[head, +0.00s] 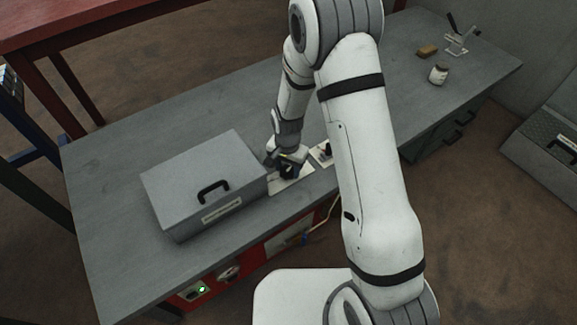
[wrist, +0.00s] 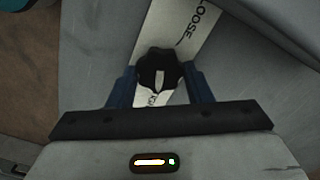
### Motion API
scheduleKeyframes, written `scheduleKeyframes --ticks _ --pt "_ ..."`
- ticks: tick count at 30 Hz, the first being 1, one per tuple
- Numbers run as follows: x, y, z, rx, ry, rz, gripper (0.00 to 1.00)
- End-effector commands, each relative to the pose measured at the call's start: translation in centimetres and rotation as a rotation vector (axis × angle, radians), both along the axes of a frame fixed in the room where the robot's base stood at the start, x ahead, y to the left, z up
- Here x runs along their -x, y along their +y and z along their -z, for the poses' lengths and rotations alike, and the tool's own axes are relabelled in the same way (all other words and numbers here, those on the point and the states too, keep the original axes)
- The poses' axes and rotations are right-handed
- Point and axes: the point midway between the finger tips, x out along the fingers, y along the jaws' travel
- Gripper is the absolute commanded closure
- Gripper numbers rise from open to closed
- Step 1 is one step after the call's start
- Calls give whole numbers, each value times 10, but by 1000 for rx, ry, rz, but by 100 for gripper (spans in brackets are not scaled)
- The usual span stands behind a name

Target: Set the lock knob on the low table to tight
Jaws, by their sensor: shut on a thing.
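The lock knob (wrist: 160,70) is black and lobed, with a light pointer mark, and sits on a white label plate (wrist: 188,25) reading "LOOSE" in the wrist view. The pointer runs roughly up and down in that view; the plate's other wording is mostly hidden. My gripper (wrist: 160,82) is shut on the knob, with one blue finger on each side. In the head view my gripper (head: 287,165) is over the plate (head: 292,181) on the grey low table (head: 110,165), and the knob is hidden beneath it.
A grey box with a black handle (head: 190,180) stands close left of my gripper. A second small plate (head: 321,153) lies to the right, partly behind my arm. A jar (head: 438,74), a brown block (head: 427,50) and a lever fixture (head: 459,42) are at the far right.

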Motion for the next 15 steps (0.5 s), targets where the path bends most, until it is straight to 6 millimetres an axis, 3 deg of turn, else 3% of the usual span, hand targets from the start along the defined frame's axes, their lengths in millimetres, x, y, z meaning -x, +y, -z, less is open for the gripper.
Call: scheduleKeyframes --ticks 11,12,15 --pt "-5 2 -2 -5 -14 0 77" --pt "-5 2 -2 -5 -14 0 52" --pt "-4 2 -2 -4 -12 0 44"
